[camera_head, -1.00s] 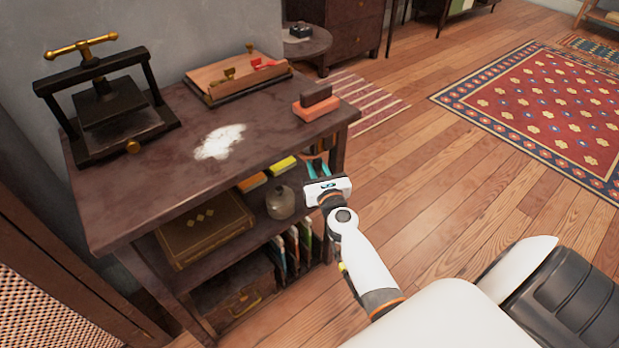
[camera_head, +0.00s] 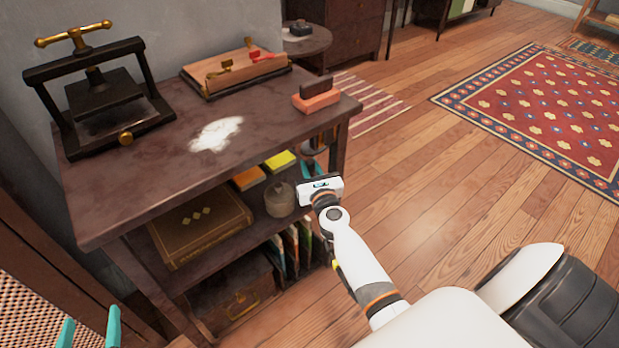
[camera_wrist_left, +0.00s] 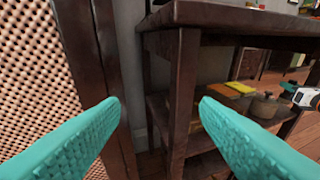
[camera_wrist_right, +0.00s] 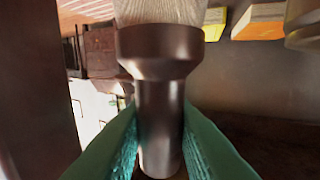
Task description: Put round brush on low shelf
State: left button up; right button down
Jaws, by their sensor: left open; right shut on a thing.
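The round brush (camera_wrist_right: 160,110) has a dark, smooth metallic handle and pale bristles (camera_wrist_right: 172,10). My right gripper (camera_head: 313,170) is shut on its handle, at the right end of the shelf unit, just below the tabletop. In the head view the brush is mostly hidden by the gripper and table edge. The unit has a middle shelf (camera_head: 262,228) and a low shelf (camera_head: 205,322) beneath it. My left gripper (camera_head: 90,320) is open and empty at the bottom left; its teal fingers also show in the left wrist view (camera_wrist_left: 160,110), facing the unit's front leg.
The middle shelf holds a brown book (camera_head: 200,228), a round jar (camera_head: 280,199), an orange block (camera_head: 248,179) and a yellow block (camera_head: 280,161). Upright books (camera_head: 297,245) and a dark case (camera_head: 235,298) are below. A press (camera_head: 98,95) stands on top. A woven panel (camera_wrist_left: 40,80) is at left.

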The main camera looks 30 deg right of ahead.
jog(key=shift+f+b, duration=0.75)
jog(key=shift+f, duration=0.2)
jog(key=shift+w+f+b, duration=0.15)
jog(key=shift+f+b, duration=0.55)
jog(key=shift+f, duration=0.1)
pick_arm(q)
notch_tip(320, 180, up, 11)
jog(key=s+d+t+h, duration=0.1)
jog(key=t+h, duration=0.1)
jog(key=t, duration=0.6)
jog(key=shift+s+d+r+h, duration=0.2)
jog(key=shift+s+h, duration=0.1)
jog(key=shift+h, duration=0.1)
jog(key=shift+s+r+t, duration=0.1)
jog(key=shift+t, duration=0.3)
pick_arm(e)
jog(key=shift+f, duration=0.1)
jog(key=c, duration=1.3)
grip_release()
pick_arm(q)
jog(key=shift+s+r, duration=0.15)
pick_arm(e)
jog(key=shift+o, duration=0.2)
